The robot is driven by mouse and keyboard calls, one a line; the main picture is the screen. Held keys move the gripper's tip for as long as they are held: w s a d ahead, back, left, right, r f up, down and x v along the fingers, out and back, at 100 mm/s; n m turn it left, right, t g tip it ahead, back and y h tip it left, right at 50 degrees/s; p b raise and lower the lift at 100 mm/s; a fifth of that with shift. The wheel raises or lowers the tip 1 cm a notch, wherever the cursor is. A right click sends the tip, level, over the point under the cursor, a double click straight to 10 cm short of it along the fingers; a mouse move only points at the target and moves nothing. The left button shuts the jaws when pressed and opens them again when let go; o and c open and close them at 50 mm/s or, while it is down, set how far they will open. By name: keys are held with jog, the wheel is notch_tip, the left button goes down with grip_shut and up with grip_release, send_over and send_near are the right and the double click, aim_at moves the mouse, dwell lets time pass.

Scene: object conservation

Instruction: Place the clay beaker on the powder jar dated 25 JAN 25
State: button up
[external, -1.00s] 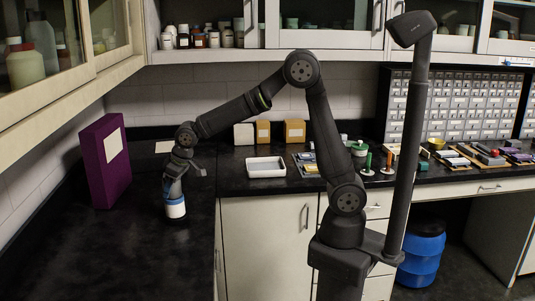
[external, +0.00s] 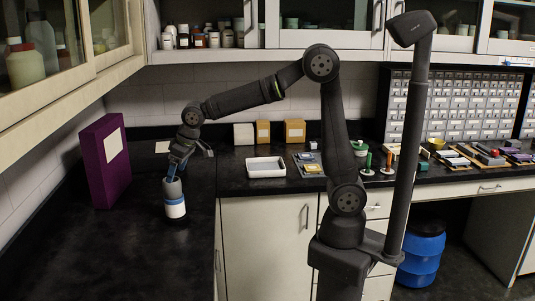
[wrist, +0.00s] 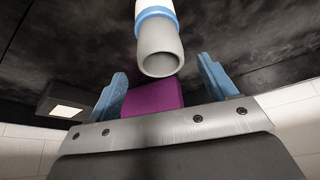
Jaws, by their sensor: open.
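The clay beaker (external: 173,188) is a pale grey cup standing upright on top of a white jar with blue bands (external: 175,209). In the wrist view the beaker (wrist: 159,52) shows its open mouth, with the jar's blue band (wrist: 155,13) and white body beyond it. The jar stands on the dark left counter; no date can be read on it. My gripper (external: 177,164) is above the beaker, tilted. In the wrist view its blue fingers (wrist: 163,72) are spread apart with nothing held between them, and the beaker's mouth lies just beyond and between the tips.
A purple box (external: 105,163) stands on the counter left of the jar. A white tray (external: 266,167) and small boxes (external: 263,134) stand to the right. Cabinets (external: 60,60) hang above. The dark counter in front of the jar is clear.

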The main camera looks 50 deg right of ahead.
aim_at(172, 188)
jog(key=v, duration=0.5)
jog(key=shift+w+f, duration=0.1)
jog(key=shift+f, duration=0.05)
jog(key=x, duration=1.2)
jog(key=shift+f, duration=0.35)
notch_tip(172, 188, up, 3)
jog(key=shift+r, duration=0.6)
jog(key=shift+f, duration=0.1)
